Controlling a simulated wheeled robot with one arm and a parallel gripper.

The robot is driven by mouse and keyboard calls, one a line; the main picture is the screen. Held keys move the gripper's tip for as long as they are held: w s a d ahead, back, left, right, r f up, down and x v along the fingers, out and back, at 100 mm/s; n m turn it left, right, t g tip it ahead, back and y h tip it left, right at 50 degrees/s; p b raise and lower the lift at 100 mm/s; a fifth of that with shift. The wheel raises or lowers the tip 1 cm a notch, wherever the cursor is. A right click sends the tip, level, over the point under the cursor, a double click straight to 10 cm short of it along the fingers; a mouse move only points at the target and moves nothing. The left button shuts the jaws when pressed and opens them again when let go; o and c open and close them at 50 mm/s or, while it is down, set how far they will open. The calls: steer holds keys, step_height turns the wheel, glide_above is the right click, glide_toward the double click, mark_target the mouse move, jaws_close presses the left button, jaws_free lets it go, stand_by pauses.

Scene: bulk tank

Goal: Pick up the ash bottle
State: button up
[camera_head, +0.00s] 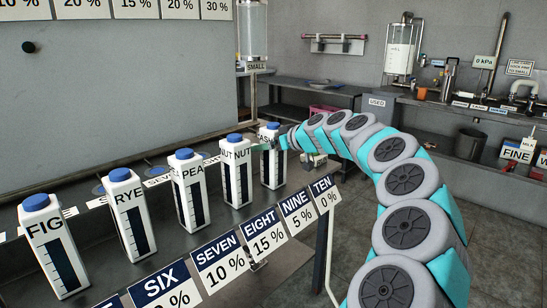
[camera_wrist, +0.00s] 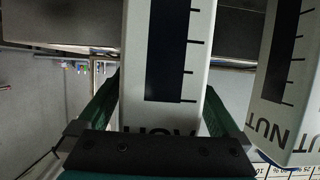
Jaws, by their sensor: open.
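The ash bottle (camera_head: 272,168) is a white carton-like bottle with a blue cap and a dark graduated strip. It stands upright at the far end of the bottle row. Its label is partly hidden by my gripper; letters like "ASH" show. My gripper (camera_head: 277,143) is at its upper part in the head view. In the wrist view the bottle (camera_wrist: 197,70) appears upside down between the two green fingers of my gripper (camera_wrist: 158,108). The fingers are open, one on each side; whether either touches it I cannot tell.
A bottle (camera_head: 236,175) whose label reads like "NUT" stands close beside it. Bottles marked PEA (camera_head: 189,190), RYE (camera_head: 131,215) and FIG (camera_head: 52,245) continue the row toward the front left. Number plates (camera_head: 265,232) line the shelf's front edge. A grey panel rises behind.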

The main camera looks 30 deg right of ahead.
steer(key=c, duration=1.3)
steer(key=shift+r, duration=0.15)
